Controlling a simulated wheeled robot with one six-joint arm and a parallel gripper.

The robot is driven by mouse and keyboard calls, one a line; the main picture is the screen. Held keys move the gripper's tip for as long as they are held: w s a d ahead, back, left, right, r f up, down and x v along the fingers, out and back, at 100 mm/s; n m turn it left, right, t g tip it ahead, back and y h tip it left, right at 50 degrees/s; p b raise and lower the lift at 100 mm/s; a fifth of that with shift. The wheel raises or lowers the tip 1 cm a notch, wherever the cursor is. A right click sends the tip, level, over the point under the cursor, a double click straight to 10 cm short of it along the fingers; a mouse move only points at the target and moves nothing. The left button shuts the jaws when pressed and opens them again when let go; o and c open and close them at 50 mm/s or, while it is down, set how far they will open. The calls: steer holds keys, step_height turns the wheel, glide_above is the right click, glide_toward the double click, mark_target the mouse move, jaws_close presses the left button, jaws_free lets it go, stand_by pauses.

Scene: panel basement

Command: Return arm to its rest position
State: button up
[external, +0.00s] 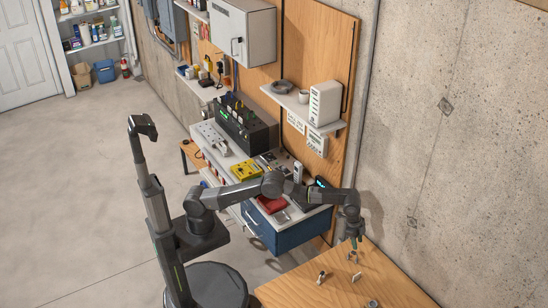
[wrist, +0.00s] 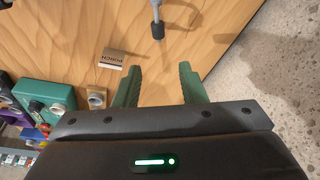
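My gripper (external: 354,243) hangs at the end of my outstretched arm, pointing down over the near wooden tabletop (external: 330,290). In the wrist view its two green fingers (wrist: 158,78) are well apart with only bare wood showing between them, so it is open and empty. My arm reaches right from its base, bent at the elbow, passing in front of the workbench. The wooden surface (wrist: 60,35) fills the upper part of the wrist view.
Small items (external: 322,276) stand on the tabletop close to my gripper. The wrist view shows a lettered card (wrist: 112,60), a grey-tipped tool (wrist: 157,28) and a green box (wrist: 45,97). A cluttered workbench with a blue drawer (external: 290,232) and a concrete wall (external: 440,150) are near. Open floor lies left.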

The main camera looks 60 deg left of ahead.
steer(key=s+a+r+n+y+b, duration=0.1)
steer(key=a+n+b, duration=0.3)
steer(key=a, duration=1.5)
steer(key=s+a+r+n+t+y+b, duration=0.1)
steer(key=a+r+n+b, duration=0.2)
steer(key=a, duration=1.7)
steer(key=s+a+r+n+t+b, duration=0.1)
steer(key=a+n+b, duration=0.4)
steer(key=a, duration=1.4)
steer(key=shift+s+a+r+n+y+b, duration=0.2)
steer(key=shift+r+n+y+b, duration=0.3)
steer(key=shift+b, duration=0.7)
